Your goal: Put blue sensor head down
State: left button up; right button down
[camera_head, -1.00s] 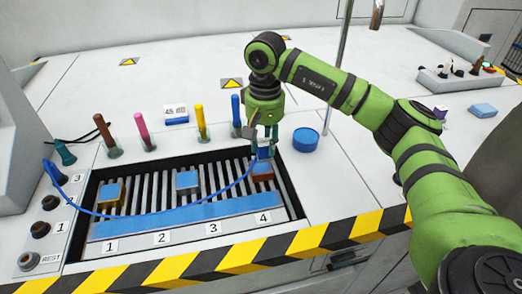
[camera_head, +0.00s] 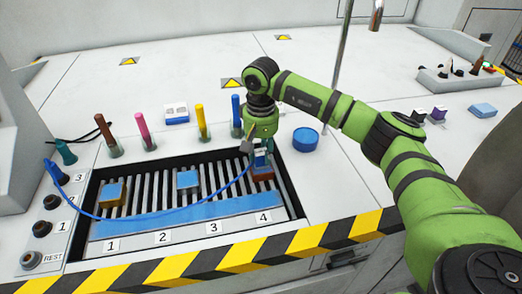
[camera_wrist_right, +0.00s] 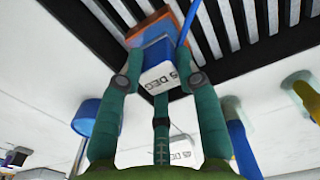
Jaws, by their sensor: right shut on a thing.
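The blue sensor head (camera_head: 261,161) is at slot 4 of the slatted tray (camera_head: 292,203), with a blue cable (camera_head: 215,208) running from it to the left. My right gripper (camera_head: 262,150) points down and is shut on it. In the right wrist view the fingers (camera_wrist_right: 160,80) flank the blue sensor head (camera_wrist_right: 158,52), which shows a white face with lettering. An orange-brown block (camera_head: 263,173) is directly under the head; it also shows in the right wrist view (camera_wrist_right: 182,16). Whether the two touch is hard to tell. My left gripper is not in view.
Several coloured rods, including a yellow one (camera_head: 201,122), stand behind the tray. A blue round thing (camera_head: 305,139) is right of the gripper. A striped edge (camera_head: 240,254) runs along the front.

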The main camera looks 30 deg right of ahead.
aim_at(261, 151)
jog(key=c, duration=0.9)
grip_release()
jog(key=shift+f, duration=0.1)
jog(key=shift+o, duration=0.2)
notch_tip(261, 151, up, 12)
jog(key=shift+r, duration=0.2)
